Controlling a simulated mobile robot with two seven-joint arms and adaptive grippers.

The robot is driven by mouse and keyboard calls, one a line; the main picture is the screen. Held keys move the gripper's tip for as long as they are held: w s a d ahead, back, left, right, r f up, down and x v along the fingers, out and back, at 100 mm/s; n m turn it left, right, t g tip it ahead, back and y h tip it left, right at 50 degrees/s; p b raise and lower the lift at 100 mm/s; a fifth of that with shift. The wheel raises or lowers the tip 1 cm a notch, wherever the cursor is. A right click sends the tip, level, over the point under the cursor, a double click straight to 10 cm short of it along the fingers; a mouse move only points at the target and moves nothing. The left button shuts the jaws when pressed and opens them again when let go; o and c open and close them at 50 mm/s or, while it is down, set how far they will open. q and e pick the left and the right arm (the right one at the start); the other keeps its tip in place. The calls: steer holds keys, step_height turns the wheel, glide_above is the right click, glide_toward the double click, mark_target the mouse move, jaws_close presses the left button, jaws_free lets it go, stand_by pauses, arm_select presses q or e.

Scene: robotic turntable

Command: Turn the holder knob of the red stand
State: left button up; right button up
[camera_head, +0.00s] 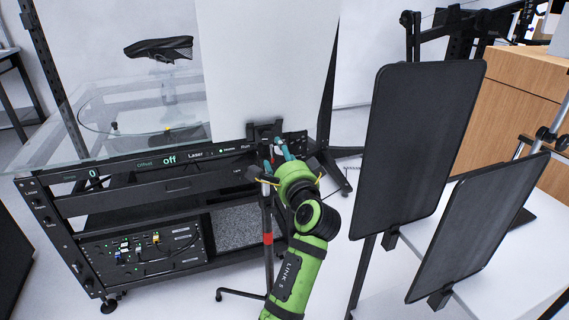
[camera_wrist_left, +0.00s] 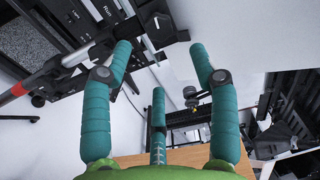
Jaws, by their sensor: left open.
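The red stand (camera_head: 268,239) is a thin dark pole with a red band, standing in front of the turntable bench. Its black holder (camera_head: 264,131) is at the lower edge of a large white panel. My left gripper (camera_head: 277,152) is right beside the holder. In the left wrist view, its teal fingers (camera_wrist_left: 158,62) are spread apart with nothing gripped between them. The black holder (camera_wrist_left: 162,25) is just beyond the fingertips there, and the stand's red part (camera_wrist_left: 18,90) is at the left. I cannot clearly make out the knob. My right gripper is out of view.
The turntable bench (camera_head: 130,190) with its glass top is on the left. The white panel (camera_head: 265,65) rises behind the gripper. Two dark panels (camera_head: 420,140) (camera_head: 480,225) stand close on the right, by a white table. A wooden cabinet (camera_head: 520,110) is behind them.

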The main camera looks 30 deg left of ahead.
arm_select(q)
steer(key=shift+v, duration=1.5)
